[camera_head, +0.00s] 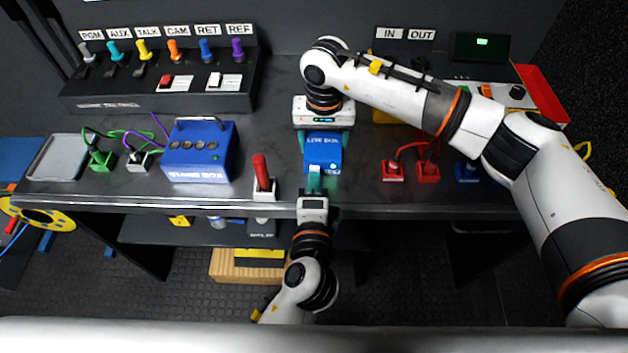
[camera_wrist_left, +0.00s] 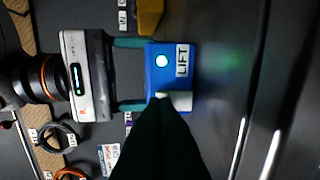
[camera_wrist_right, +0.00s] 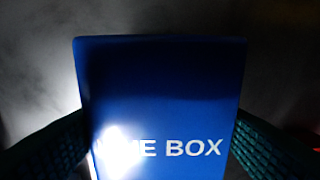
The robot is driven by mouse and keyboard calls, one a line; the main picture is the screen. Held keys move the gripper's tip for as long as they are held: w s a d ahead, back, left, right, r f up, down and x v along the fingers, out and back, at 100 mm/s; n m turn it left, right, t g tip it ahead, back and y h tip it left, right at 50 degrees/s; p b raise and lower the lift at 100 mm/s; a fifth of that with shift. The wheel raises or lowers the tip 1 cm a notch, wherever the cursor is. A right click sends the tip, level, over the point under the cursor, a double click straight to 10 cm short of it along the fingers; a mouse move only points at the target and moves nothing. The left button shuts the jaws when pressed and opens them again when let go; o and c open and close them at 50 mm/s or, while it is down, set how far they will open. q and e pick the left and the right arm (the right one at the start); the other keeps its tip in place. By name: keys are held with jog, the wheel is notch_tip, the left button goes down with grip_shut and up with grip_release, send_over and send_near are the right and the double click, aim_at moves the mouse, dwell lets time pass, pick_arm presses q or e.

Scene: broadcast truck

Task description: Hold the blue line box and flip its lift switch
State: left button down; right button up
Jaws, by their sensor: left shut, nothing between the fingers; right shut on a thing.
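The blue line box (camera_head: 323,153) is near the front edge of the console desk, held by my right gripper (camera_head: 323,140) from behind, with its teal fingers on both sides. The box fills the middle of the right wrist view (camera_wrist_right: 165,100) between the fingers. In the left wrist view the box (camera_wrist_left: 158,85) shows its LIFT label (camera_wrist_left: 182,60), a lit green-white lamp (camera_wrist_left: 161,61) and a pale switch (camera_wrist_left: 180,101). My left gripper (camera_head: 314,180) is shut and empty in front of the box. Its dark fingers (camera_wrist_left: 160,110) reach the switch's edge; contact is unclear.
The blue stage box (camera_head: 199,155) and a red-handled lever (camera_head: 262,175) stand to the left. Red connectors (camera_head: 410,171) and a blue one (camera_head: 467,172) sit to the right under my right arm. A labelled switch panel (camera_head: 160,102) is at the back left.

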pick_arm(q)
jog(key=s+r, duration=0.1)
jog(key=s, duration=1)
jog(key=shift+r, duration=0.4)
pick_arm(e)
jog(key=o, duration=1.2)
pick_arm(q)
jog(key=shift+w, duration=0.1)
pick_arm(e)
jog(key=shift+o, duration=0.2)
notch_tip(320, 180, up, 12)
